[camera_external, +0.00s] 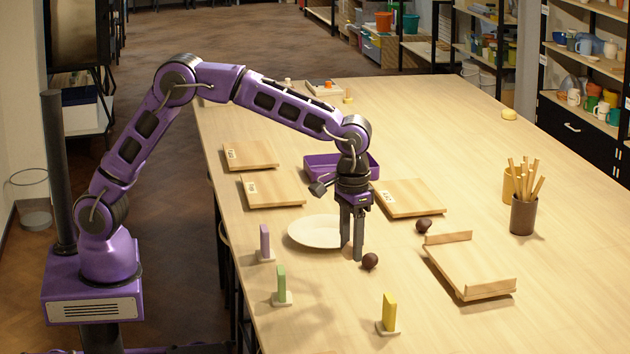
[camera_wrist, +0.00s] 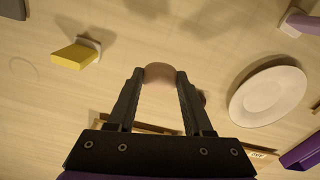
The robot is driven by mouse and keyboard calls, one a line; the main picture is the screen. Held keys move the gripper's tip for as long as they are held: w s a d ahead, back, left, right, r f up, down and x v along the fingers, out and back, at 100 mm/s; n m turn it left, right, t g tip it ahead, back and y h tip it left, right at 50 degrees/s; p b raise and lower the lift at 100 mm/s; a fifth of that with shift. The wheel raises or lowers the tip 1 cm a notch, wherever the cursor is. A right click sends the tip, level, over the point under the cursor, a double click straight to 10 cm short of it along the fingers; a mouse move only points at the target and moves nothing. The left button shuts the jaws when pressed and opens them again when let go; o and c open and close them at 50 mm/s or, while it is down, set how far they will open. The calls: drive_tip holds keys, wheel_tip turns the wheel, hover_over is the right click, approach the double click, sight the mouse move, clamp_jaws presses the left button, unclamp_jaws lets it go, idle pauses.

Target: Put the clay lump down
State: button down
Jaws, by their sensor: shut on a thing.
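My gripper (camera_external: 352,254) points straight down, its fingertips low over the table near the plate. It is shut on a pinkish-brown clay lump (camera_wrist: 160,73), which sits between the fingertips in the wrist view (camera_wrist: 158,76). In the external view the fingers mostly hide this lump, and I cannot tell whether it touches the table (camera_external: 560,260). A dark brown ball (camera_external: 370,261) lies just right of the fingertips. Another dark ball (camera_external: 423,225) lies farther right and back. The white round plate (camera_external: 312,232) is left of my gripper and looks empty.
Purple (camera_external: 265,243), green (camera_external: 281,285) and yellow (camera_external: 389,312) upright blocks stand toward the front. A wooden board with raised ends (camera_external: 468,266) lies at right. Flat boards (camera_external: 408,198) and a purple tray (camera_external: 320,165) lie behind. A brown cup of sticks (camera_external: 523,215) stands far right.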

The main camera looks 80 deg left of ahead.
drive_tip(key=shift+r, duration=0.25)
drive_tip(key=w+a+n+b, duration=0.2)
drive_tip(key=w+a+b, duration=0.15)
drive_tip(key=a, duration=1.15)
drive_tip(key=b, duration=0.3)
hover_over(327, 237)
wheel_tip(327, 237, down, 5)
drive_tip(key=shift+a+r+b, duration=0.1)
drive_tip(key=shift+r+b, duration=0.1)
drive_tip(key=shift+b, duration=0.55)
drive_tip(key=shift+f+b, duration=0.4)
drive_tip(key=shift+f, duration=1.75)
drive_tip(key=shift+f, duration=0.15)
drive_tip(key=shift+c, duration=1.5)
unclamp_jaws()
